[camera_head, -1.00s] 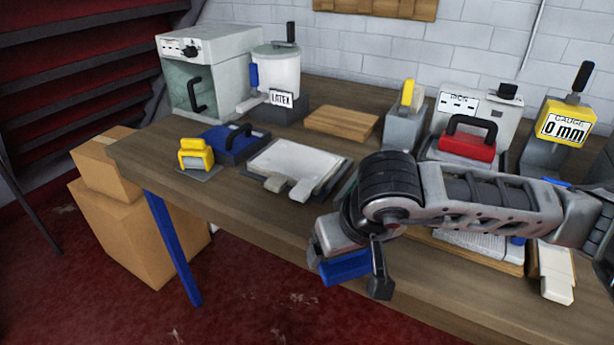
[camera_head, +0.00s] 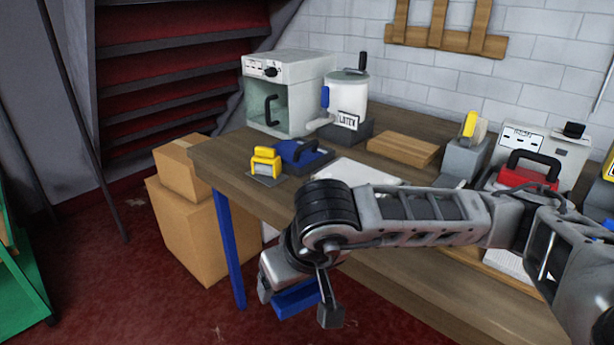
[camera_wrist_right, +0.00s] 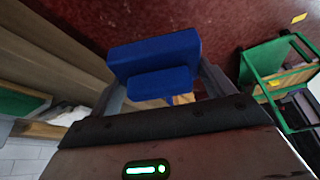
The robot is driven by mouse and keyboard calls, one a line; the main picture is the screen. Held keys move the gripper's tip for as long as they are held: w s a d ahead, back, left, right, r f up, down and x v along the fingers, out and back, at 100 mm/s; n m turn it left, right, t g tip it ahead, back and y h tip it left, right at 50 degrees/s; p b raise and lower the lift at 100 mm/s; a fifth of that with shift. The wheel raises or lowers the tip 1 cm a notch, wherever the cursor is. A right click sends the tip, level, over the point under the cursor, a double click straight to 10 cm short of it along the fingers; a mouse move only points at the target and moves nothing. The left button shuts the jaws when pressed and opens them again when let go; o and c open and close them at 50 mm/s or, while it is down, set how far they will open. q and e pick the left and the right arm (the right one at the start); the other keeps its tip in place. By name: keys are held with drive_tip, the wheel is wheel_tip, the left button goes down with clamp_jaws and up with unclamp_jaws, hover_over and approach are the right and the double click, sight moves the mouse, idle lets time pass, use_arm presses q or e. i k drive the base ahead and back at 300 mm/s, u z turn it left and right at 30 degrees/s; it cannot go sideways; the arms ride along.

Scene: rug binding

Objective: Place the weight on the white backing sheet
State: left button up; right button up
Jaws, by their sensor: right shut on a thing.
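My right gripper (camera_head: 297,296) is shut on a blue block (camera_head: 297,299) and holds it out past the table's front edge, above the red floor. In the right wrist view the same blue block (camera_wrist_right: 155,58) shows as a stepped shape between the fingers. A white sheet (camera_head: 362,172) lies flat on the table behind my right arm, which hides its front part. A blue piece with a black handle (camera_head: 303,153) stands on the table left of the sheet. Nothing marks which blue thing is the weight. My left gripper is not in view.
A yellow tool (camera_head: 265,163) stands near the table's left corner. Cardboard boxes (camera_head: 188,230) and a green frame (camera_head: 25,275) are at left.

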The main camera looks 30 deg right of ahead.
sight(358, 178)
drive_tip(key=u, duration=0.1)
drive_tip(key=i, duration=0.6)
drive_tip(key=z, duration=0.9)
drive_tip(key=i, duration=0.5)
drive_tip(key=u, duration=0.05)
